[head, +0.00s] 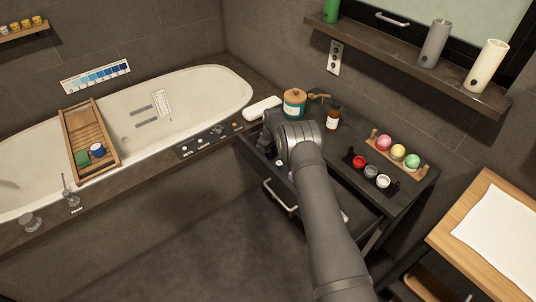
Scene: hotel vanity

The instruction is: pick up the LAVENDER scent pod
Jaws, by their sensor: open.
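My gripper (279,157) points down over the open dark drawer (249,154) under the black counter, at the end of my grey arm. It is small and partly covered by my wrist. It is open, and I see nothing held in it. A small pale spot shows by its tip, too small to identify. No lavender pod can be told for sure. Pink, yellow and green balls (398,152) sit in a wooden holder at the right of the counter. Red, dark and white round pots (371,171) stand in a black holder in front.
A white bathtub (205,90) lies left. A shelf (410,65) with candles hangs above. A wooden table (470,225) is at right.

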